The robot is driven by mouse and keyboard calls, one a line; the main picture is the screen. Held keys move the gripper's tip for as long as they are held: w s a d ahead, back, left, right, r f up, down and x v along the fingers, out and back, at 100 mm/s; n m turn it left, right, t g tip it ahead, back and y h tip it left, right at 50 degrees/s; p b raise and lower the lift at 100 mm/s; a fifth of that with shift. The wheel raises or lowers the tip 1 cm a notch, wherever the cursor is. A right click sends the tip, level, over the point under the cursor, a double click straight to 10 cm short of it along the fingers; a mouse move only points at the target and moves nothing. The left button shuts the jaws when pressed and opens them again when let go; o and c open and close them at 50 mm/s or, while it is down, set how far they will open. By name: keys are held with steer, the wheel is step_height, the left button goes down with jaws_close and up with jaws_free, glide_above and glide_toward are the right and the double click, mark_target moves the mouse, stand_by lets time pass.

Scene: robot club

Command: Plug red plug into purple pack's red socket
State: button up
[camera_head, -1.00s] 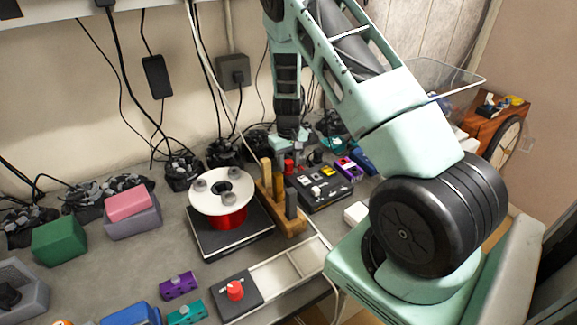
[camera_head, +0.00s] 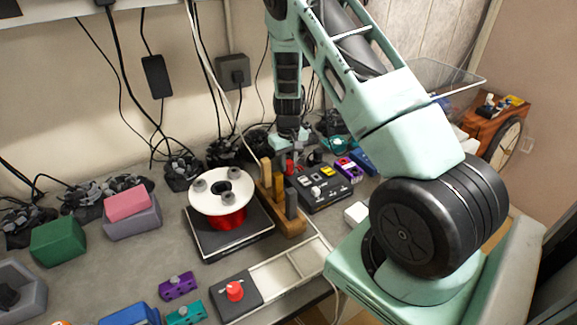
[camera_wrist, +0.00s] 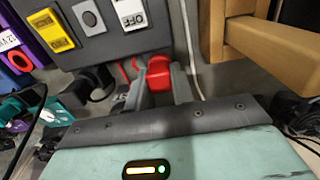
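The red plug (camera_wrist: 159,73) sits between my two fingers in the wrist view, with hardly any gap on either side. My gripper (camera_wrist: 160,86) appears shut on it. In the head view my gripper (camera_head: 291,146) is low at the back of the bench, over a small red thing (camera_head: 289,167) beside the dark switch box. The purple pack (camera_head: 346,170) lies right of that box. In the wrist view the purple pack (camera_wrist: 38,32) is at the left edge, with a red ring-shaped socket (camera_wrist: 19,61) on its face. The plug's lower end is hidden.
The dark switch box (camera_head: 325,188), with yellow and white switches, lies between plug and pack. A wooden rack (camera_head: 282,217) stands close left of it. A spool of red wire (camera_head: 228,213) is further left. Another purple block (camera_head: 178,286) lies near the front. Cables run along the wall.

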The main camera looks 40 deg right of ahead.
mark_target(288, 161)
steer(key=shift+c, duration=0.2)
steer(key=shift+o, duration=0.9)
steer(key=shift+c, duration=0.9)
steer(key=shift+r+p, duration=0.8)
steer(key=shift+r, duration=0.4)
steer(key=shift+r+p, duration=1)
steer(key=shift+r, duration=0.65)
